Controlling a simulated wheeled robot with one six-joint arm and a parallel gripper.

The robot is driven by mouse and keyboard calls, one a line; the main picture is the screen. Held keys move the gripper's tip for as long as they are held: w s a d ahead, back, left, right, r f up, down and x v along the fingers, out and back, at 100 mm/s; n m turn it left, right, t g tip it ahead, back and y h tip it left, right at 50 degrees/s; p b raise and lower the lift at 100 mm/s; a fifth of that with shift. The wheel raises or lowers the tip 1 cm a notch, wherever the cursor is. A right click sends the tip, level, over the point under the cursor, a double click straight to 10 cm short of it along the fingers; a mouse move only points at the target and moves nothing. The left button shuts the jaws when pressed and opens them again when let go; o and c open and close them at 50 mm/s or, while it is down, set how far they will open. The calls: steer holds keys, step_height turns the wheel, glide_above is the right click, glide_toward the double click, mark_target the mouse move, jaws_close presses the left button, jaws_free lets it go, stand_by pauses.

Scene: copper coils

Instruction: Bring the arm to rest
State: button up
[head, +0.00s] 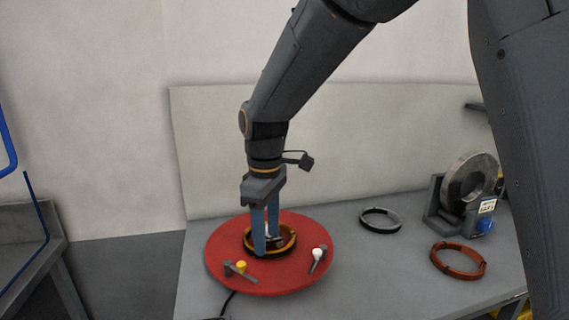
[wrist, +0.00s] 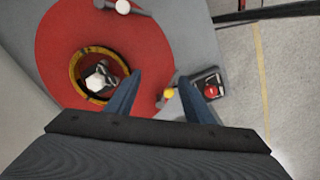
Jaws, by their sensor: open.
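My gripper (head: 266,246) points down over the red round plate (head: 222,262), its two blue-grey fingers apart. In the wrist view the fingers (wrist: 160,77) are spread with nothing between them. A yellow and black coil ring (head: 290,241) lies on the plate around a pale centre piece. In the wrist view the ring (wrist: 74,68) is left of both fingers, and the pale hub (wrist: 97,82) shows inside it. In the head view the fingers overlap the ring; I cannot tell their height above it.
A yellow-knobbed lever (head: 240,267) and a white-knobbed one (head: 317,254) sit on the plate. Right of it lie a grey-black ring (head: 381,221) and a copper ring (head: 458,264), near a machine with a metal ring (head: 470,178). A pale panel (head: 350,140) stands behind.

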steer(key=s+d+f+m, duration=0.3)
steer(key=s+d+m, duration=0.1)
steer(key=d, duration=0.4)
steer(key=s+d+f+m, duration=0.3)
steer(key=s+d+m, duration=0.1)
steer(key=d, duration=0.3)
steer(key=s+d+f+m+t, duration=0.1)
steer(key=s+d+f+m, duration=0.2)
steer(key=d, duration=0.5)
steer(key=s+m, duration=0.1)
steer(key=m, duration=0.1)
steer(key=shift+s+d+f+m, duration=0.2)
steer(key=shift+s+d+m, duration=0.1)
steer(key=shift+m, duration=0.1)
